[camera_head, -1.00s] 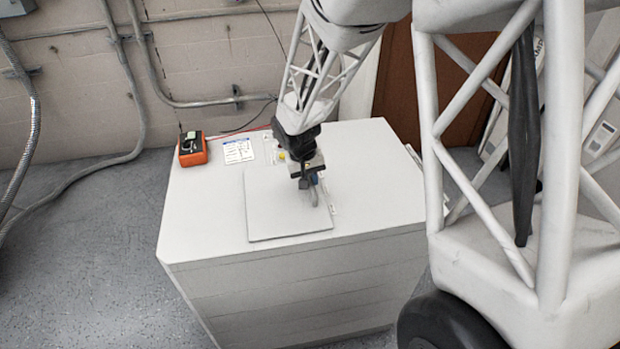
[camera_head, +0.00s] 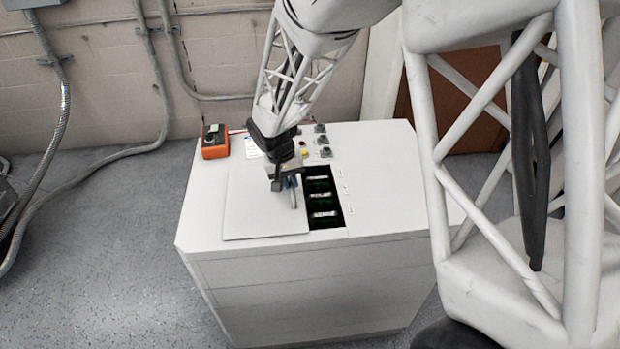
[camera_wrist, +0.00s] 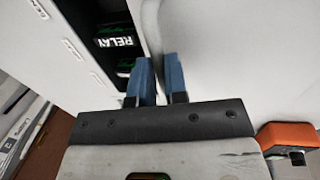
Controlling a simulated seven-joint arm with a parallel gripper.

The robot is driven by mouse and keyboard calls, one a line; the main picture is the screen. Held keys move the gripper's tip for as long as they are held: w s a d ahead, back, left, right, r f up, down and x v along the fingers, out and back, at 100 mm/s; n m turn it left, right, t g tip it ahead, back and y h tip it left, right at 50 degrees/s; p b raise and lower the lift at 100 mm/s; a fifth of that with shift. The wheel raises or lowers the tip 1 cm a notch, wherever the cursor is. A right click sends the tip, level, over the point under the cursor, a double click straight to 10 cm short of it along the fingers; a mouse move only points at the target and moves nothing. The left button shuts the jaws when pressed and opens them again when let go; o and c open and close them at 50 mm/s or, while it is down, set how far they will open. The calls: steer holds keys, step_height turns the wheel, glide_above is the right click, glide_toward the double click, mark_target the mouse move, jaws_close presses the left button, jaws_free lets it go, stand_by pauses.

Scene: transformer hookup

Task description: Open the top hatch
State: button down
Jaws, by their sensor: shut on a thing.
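The top hatch (camera_head: 258,208) is a flat white panel lying on top of the white cabinet (camera_head: 385,180). It sits to the left of a dark rectangular opening (camera_head: 321,188), leaving part of it uncovered. My gripper (camera_head: 290,184) is at the hatch's right edge, shut on its upright grey handle (camera_head: 294,199). In the wrist view, the blue fingers of my gripper (camera_wrist: 159,72) are close together beside the hatch (camera_wrist: 235,65) and the opening (camera_wrist: 106,50); the handle between them is mostly hidden.
Several relays (camera_head: 320,196) show inside the opening. An orange device (camera_head: 214,141) stands at the cabinet's back left corner. Knobs (camera_head: 322,139) and a white label sit at the back of the top. The top right of the opening is clear.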

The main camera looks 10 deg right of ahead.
mark_target(271, 196)
steer(key=a, duration=0.7)
steer(key=c, duration=1.1)
jaws_free()
steer(key=shift+c, duration=0.2)
step_height(271, 196, up, 8)
steer(key=a, duration=0.1)
steer(key=shift+a, duration=0.2)
steer(key=shift+f, duration=0.1)
